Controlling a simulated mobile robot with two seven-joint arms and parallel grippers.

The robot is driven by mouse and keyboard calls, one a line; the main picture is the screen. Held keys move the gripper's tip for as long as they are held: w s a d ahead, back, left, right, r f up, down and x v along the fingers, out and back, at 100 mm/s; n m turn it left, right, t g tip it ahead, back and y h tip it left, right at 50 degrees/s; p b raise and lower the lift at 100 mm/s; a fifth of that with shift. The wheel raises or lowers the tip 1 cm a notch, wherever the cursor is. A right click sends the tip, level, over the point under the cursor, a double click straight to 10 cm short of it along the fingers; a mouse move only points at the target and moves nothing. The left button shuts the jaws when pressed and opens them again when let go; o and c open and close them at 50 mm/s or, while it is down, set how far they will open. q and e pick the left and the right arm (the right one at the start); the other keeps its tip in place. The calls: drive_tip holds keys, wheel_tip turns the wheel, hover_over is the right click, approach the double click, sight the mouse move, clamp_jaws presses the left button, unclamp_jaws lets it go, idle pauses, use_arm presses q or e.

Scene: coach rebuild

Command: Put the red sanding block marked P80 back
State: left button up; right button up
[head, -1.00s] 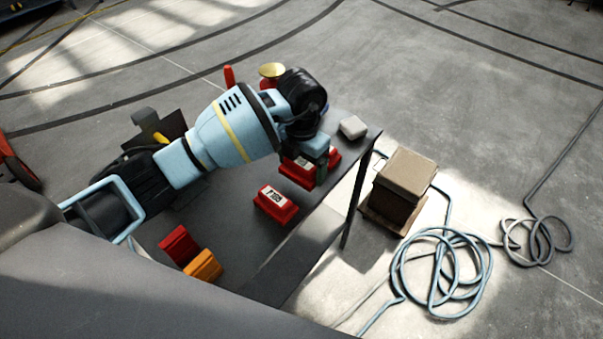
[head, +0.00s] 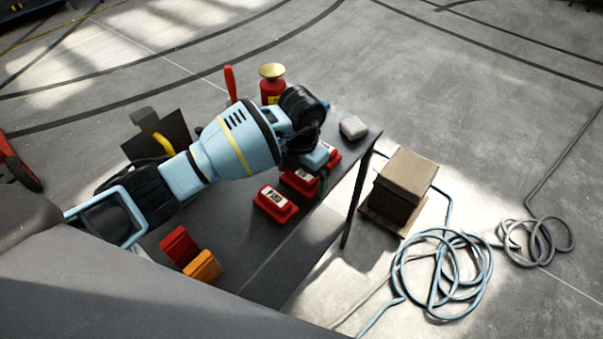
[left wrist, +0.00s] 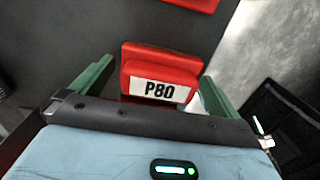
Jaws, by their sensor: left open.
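The red sanding block marked P80 (left wrist: 160,72) lies between the two green fingers of my left gripper (left wrist: 156,78) in the left wrist view, label facing the palm. The fingers are open, one on each side, with a narrow gap visible at least on the left. In the head view my left gripper (head: 313,172) is low over the row of red blocks at the table's right edge. The block under it appears to be the middle one (head: 297,182), partly hidden by the gripper. My right gripper is not in view.
Another labelled red block (head: 274,203) stands nearer, and one (head: 333,153) lies beyond. A red block (head: 179,245) and an orange block (head: 204,266) are at the near left. A grey-white lump (head: 353,127) and a red canister (head: 271,88) are farther back. The table (head: 245,240) is otherwise fairly clear.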

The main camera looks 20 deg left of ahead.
sight(302, 172)
use_arm(q)
wheel_tip(302, 172, up, 12)
drive_tip(key=shift+p, duration=0.3)
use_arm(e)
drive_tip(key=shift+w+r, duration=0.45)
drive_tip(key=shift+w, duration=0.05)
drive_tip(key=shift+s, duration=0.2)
